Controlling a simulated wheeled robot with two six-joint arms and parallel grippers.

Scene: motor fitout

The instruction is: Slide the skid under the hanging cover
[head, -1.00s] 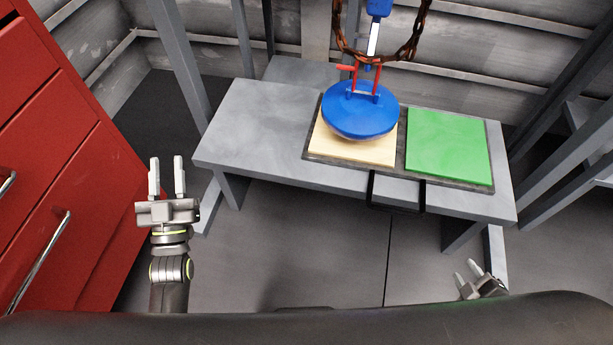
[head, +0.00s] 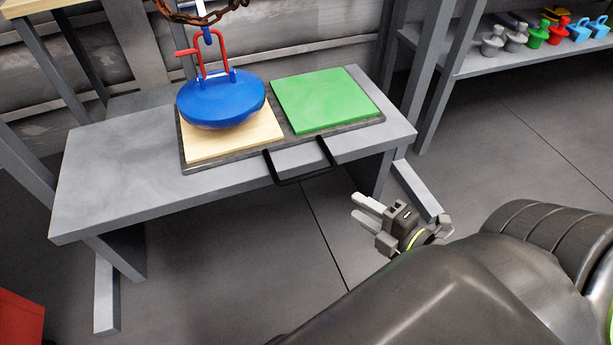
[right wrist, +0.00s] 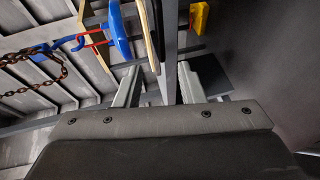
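The skid (head: 237,153) is a dark tray on the grey bench, with a pale wooden pad (head: 255,143) on its left and a green pad (head: 325,98) on its right. Its black handle (head: 303,178) sticks out past the bench's front edge. The blue round cover (head: 220,97) hangs by a red bail over the wooden pad; I cannot tell if they touch. It also shows in the right wrist view (right wrist: 118,32). My right gripper (head: 357,208) is open and empty, right of and nearer than the handle, apart from it. My left gripper is out of view.
The grey bench (head: 110,160) has bare top left of the skid. A rusty chain (head: 205,17) hangs above the cover. A shelf (head: 480,65) with several coloured parts stands at the back right. A red cabinet (head: 20,320) shows at lower left. Floor before the bench is clear.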

